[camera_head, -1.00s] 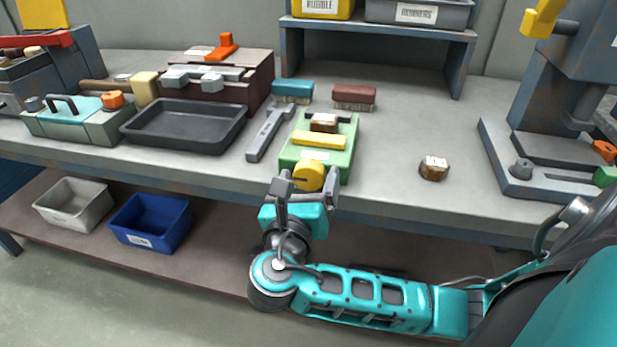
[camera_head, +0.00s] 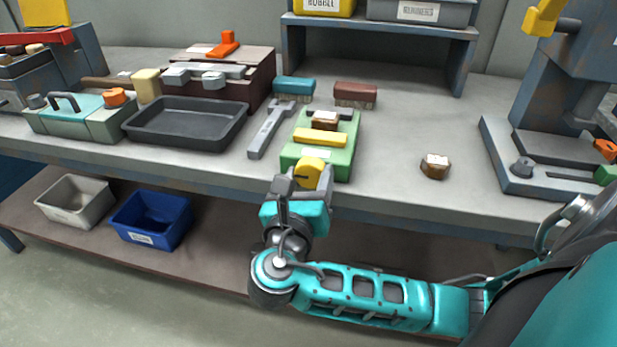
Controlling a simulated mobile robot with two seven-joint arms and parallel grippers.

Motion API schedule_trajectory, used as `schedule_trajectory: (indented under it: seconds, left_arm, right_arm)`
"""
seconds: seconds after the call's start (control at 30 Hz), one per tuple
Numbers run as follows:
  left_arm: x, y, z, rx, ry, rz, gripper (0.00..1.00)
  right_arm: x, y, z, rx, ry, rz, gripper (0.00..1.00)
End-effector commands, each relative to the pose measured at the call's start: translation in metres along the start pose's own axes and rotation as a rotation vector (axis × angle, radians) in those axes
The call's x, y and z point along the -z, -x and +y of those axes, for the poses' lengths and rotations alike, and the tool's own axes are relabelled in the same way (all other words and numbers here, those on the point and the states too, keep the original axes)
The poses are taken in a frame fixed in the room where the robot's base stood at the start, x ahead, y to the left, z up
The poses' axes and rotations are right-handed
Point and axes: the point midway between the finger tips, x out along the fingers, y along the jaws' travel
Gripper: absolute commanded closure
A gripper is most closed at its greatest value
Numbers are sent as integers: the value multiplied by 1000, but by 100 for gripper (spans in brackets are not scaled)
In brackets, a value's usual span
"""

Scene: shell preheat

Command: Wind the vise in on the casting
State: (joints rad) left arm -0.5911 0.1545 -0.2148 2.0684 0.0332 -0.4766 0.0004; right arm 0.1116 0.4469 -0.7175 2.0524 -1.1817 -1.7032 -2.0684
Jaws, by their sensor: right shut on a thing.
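The green vise (camera_head: 343,160) stands at the front of the bench, with a yellow jaw bar (camera_head: 320,138) across it. A brown casting with a pale top (camera_head: 325,121) sits in the vise behind the yellow bar; I cannot tell whether the bar touches it. The yellow round knob (camera_head: 311,171) is on the vise's front. My right gripper (camera_head: 311,178) is shut on this knob, a finger on each side. A second brown casting (camera_head: 435,167) lies on the bench to the right. My left gripper is not in view.
A grey wrench (camera_head: 269,130) lies just left of the vise, then a dark tray (camera_head: 187,146). A teal brush (camera_head: 294,87) and a red-brown brush (camera_head: 355,94) lie behind. A grey press (camera_head: 545,165) stands at right. The bench between vise and press is mostly clear.

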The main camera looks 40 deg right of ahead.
Motion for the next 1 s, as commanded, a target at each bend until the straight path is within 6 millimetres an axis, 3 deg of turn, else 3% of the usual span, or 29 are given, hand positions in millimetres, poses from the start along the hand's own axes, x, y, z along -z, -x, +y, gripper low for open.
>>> schedule_trajectory:
  seconds: [0.27,0.6,1.0]
  left_arm:
    - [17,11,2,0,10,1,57]
    - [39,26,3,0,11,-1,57]
    - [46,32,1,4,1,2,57]
  right_arm:
    - [-3,0,-1,2,-103,3,73]
    - [-3,-1,-1,3,-357,2,73]
    - [-1,-1,0,3,-571,-1,73]
